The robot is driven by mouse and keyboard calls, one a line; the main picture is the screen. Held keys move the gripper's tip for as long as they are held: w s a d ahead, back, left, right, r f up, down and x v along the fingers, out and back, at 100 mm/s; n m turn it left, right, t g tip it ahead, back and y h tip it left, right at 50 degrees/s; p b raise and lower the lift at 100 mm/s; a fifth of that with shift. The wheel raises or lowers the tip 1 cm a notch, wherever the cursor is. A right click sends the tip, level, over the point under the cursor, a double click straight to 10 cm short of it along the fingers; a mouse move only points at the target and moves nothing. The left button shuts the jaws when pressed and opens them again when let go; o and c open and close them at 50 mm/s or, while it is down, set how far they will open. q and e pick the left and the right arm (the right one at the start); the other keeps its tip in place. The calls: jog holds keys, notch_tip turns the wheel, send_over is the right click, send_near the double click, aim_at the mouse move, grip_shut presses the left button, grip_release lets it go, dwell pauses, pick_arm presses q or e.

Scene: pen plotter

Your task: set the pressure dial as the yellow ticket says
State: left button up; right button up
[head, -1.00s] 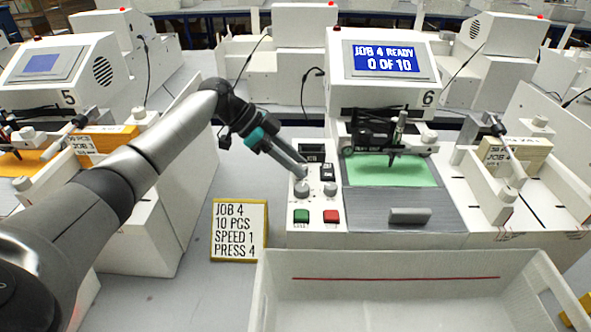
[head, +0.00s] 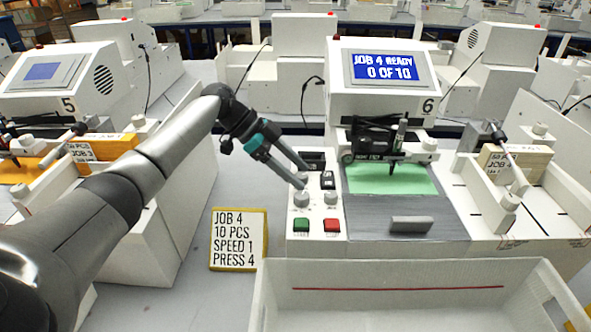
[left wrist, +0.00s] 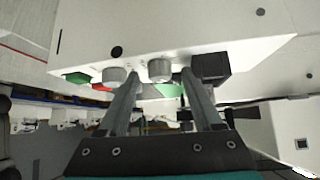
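The yellow-framed ticket (head: 238,240) reads JOB 4, 10 PCS, SPEED 1, PRESS 4. It stands left of machine 6's control panel (head: 316,216). My left gripper (head: 303,176) is open and empty, just above and behind the left dial. In the left wrist view its fingers (left wrist: 162,76) are apart, with one dial (left wrist: 160,70) showing between them and another dial (left wrist: 114,76) beside. My right gripper is not in view.
A green button (head: 301,225) and a red button (head: 331,225) sit in front of the dials, a black switch (head: 327,180) behind. The screen (head: 387,67) reads JOB 4 READY, 0 OF 10. A white bin (head: 400,270) stands in front.

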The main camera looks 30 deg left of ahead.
pick_arm(q)
jog(key=shift+a, duration=0.1)
jog(key=p+v, duration=0.1)
jog(key=v, duration=1.4)
jog(key=shift+r, duration=0.15)
